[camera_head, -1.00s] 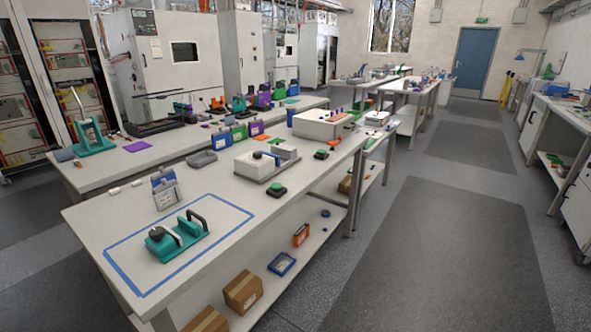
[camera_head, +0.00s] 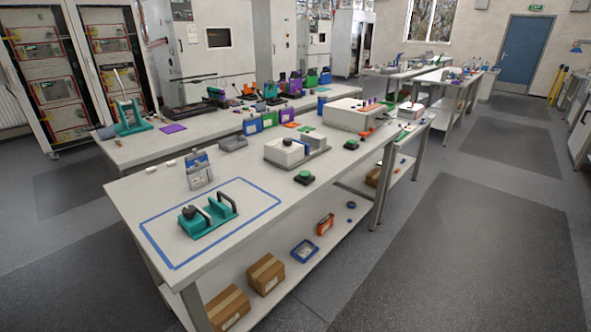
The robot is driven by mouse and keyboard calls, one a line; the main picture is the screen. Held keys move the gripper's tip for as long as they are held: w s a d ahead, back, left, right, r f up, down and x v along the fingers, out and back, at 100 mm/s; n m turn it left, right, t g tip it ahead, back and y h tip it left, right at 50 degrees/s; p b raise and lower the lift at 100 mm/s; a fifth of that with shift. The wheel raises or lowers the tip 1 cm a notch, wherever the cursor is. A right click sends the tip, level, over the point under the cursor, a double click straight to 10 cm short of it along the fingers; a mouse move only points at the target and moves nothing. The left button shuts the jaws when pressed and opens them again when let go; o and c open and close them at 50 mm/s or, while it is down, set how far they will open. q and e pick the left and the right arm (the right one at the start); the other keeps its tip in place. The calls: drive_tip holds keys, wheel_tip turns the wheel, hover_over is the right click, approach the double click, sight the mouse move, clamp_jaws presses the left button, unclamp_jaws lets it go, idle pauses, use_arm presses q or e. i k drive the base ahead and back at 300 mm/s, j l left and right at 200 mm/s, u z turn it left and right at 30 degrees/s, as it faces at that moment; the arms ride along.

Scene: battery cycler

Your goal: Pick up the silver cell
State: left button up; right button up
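In the head view, a silver pouch-like cell (camera_head: 200,176) with a blue top part stands upright on the near white bench, behind the blue taped rectangle. A teal fixture (camera_head: 206,219) with a black knob and a black handle sits inside that rectangle. Neither of my grippers shows in the view, so nothing is seen touching the cell.
The near bench (camera_head: 140,193) also carries a grey tray (camera_head: 233,143), a white device (camera_head: 287,151) and a green button box (camera_head: 304,177). Cardboard boxes (camera_head: 266,273) lie on its lower shelf. Open floor (camera_head: 470,230) lies to the right.

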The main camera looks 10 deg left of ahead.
sight(197, 180)
drive_tip(key=z, duration=0.3)
drive_tip(key=j+z, duration=0.4)
drive_tip(key=k+j+z, duration=0.1)
drive_tip(key=j+z, duration=0.35)
drive_tip(key=k+j+z, duration=0.2)
drive_tip(key=j+z, duration=0.2)
drive_tip(key=j, duration=0.15)
